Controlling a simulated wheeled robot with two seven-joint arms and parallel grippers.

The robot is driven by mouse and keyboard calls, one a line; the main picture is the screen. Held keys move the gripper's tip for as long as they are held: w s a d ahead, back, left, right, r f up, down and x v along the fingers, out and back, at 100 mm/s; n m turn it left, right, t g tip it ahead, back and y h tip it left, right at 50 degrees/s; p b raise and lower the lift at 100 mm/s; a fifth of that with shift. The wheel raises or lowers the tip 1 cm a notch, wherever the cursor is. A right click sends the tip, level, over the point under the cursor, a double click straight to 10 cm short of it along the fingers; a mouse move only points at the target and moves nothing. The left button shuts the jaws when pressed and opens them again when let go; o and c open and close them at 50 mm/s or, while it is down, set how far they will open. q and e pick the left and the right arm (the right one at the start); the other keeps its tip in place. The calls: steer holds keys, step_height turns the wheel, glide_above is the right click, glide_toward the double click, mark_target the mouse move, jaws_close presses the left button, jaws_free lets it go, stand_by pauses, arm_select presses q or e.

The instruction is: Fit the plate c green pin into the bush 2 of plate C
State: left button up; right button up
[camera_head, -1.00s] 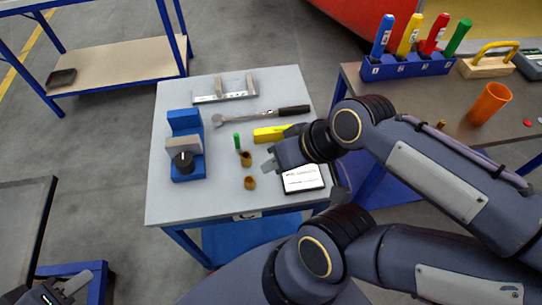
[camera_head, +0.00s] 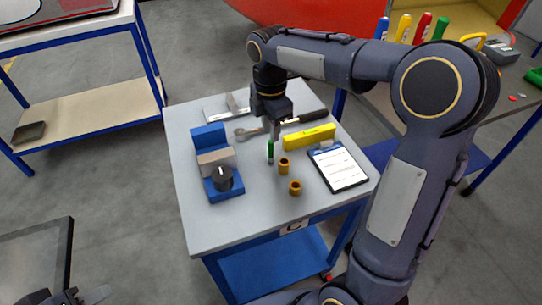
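A small green pin (camera_head: 270,152) stands upright on the grey table. Two brass-coloured bushes, one (camera_head: 284,166) close to the pin and one (camera_head: 295,187) nearer the front edge, stand beside it. I cannot tell which is bush 2, and I cannot make out plate C. My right gripper (camera_head: 274,132) points down just above and behind the pin; its fingers look narrow and overlap the pin's top in the picture, so I cannot tell whether they touch or hold it. My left gripper (camera_head: 84,298) is partly in view at the bottom left, away from the table.
The front left tabletop is clear. A side bench (camera_head: 470,125) stands at right.

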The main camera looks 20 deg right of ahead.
glide_above(270, 161)
steer(key=f, duration=0.6)
steer(key=shift+w+d+f, duration=0.2)
steer(key=shift+w+f, duration=0.1)
steer(key=shift+f, duration=0.05)
jaws_close()
